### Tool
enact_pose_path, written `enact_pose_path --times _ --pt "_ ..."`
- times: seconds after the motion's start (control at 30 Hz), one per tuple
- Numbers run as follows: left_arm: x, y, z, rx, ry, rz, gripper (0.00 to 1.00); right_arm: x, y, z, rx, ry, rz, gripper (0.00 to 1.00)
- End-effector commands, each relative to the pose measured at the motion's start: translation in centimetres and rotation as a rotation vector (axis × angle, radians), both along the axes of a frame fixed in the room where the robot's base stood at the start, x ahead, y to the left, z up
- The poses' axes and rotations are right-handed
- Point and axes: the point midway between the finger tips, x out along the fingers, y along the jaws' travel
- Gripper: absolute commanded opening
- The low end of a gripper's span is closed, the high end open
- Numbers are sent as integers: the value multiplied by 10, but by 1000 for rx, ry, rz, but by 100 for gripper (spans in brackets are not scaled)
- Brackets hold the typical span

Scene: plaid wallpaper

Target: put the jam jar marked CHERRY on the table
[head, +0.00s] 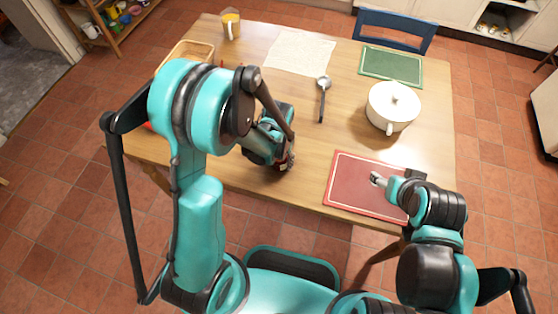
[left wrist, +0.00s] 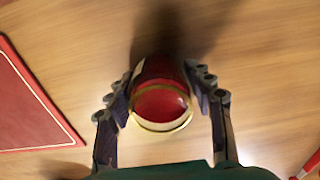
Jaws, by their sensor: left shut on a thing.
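A red jar with a gold ring (left wrist: 160,104) is between the fingers of my left gripper (left wrist: 163,100) in the left wrist view. The gripper is shut on it, with a finger on each side. No writing on the jar can be read. In the head view my left gripper (head: 287,163) is low over the front middle of the wooden table (head: 250,187), and the jar is mostly hidden by the gripper. I cannot tell whether the jar touches the table. My right gripper (head: 379,179) is over the red placemat; its finger opening is unclear.
The red placemat (head: 345,187) lies right of my left gripper. Bare wood surrounds the gripper.

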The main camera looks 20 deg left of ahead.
Motion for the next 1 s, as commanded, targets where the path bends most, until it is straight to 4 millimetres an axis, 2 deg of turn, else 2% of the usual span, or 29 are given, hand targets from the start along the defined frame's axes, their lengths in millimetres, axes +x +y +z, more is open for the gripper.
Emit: enact_pose_path --times 0.17,0.2,0.23,0.27,0.57,0.67,0.77,1.0 --pt "0 0 -4 0 0 0 14 0 0 -5 0 0 0 65" --pt "0 0 -3 0 0 0 63 0 0 -3 0 0 0 65" --pt "0 0 -3 0 0 0 71 0 0 -3 0 0 0 65" --pt "0 0 -3 0 0 0 73 0 0 -3 0 0 0 65" --pt "0 0 -2 0 0 0 73 0 0 -2 0 0 0 65" --pt "0 0 4 0 0 0 73 0 0 3 0 0 0 65" --pt "0 0 21 0 0 0 73 0 0 10 0 0 0 65" --pt "0 0 76 0 0 0 73 0 0 32 0 0 0 65"
